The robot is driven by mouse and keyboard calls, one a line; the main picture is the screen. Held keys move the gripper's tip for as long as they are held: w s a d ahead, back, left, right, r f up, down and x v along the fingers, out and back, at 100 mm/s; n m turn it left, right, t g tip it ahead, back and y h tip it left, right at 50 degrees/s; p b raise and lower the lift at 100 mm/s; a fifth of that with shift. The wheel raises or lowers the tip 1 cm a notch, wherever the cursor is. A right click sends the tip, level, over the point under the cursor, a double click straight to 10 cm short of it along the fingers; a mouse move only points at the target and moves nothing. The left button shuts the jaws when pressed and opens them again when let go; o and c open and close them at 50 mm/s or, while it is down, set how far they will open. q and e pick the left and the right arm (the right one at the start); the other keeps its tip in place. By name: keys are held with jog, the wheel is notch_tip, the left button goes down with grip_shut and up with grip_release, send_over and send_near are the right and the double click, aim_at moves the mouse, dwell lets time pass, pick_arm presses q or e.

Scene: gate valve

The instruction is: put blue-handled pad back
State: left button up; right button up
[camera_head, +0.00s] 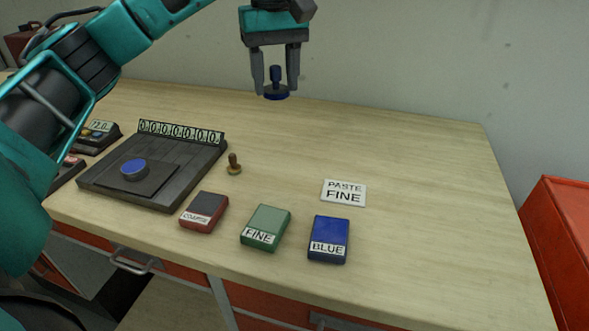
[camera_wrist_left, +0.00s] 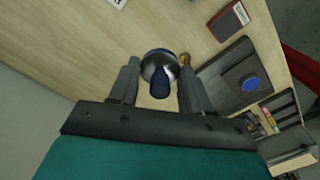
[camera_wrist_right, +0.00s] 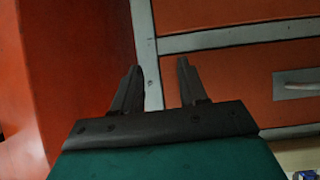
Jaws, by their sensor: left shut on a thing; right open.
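The blue-handled pad (camera_head: 276,92) is a small round blue piece with an upright blue handle. My left gripper (camera_head: 275,78) is shut on its handle and holds it above the back of the table. In the left wrist view the pad (camera_wrist_left: 160,66) shows between the fingers of the left gripper (camera_wrist_left: 158,88). A blue block labelled BLUE (camera_head: 329,240) stands at the table's front. My right gripper (camera_wrist_right: 161,85) is open and empty, facing the orange drawer fronts; it is not in the head view.
A green FINE block (camera_head: 266,227) and a red COARSE block (camera_head: 204,210) stand left of the blue one. A brown-handled piece (camera_head: 234,164), a PASTE FINE card (camera_head: 343,192) and a dark plate with a blue disc (camera_head: 134,169) are on the table.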

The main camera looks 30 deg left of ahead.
pick_arm(q)
jog(key=shift+w, duration=0.25)
jog(key=shift+f, duration=0.35)
jog(key=b, duration=0.2)
send_near(280, 184)
jog(key=shift+f, duration=0.6)
jog(key=shift+w+f, duration=0.1)
jog(key=shift+f, duration=2.45)
jog(key=shift+f+b, duration=0.15)
jog(key=shift+b, duration=0.15)
jog(key=o, duration=0.9)
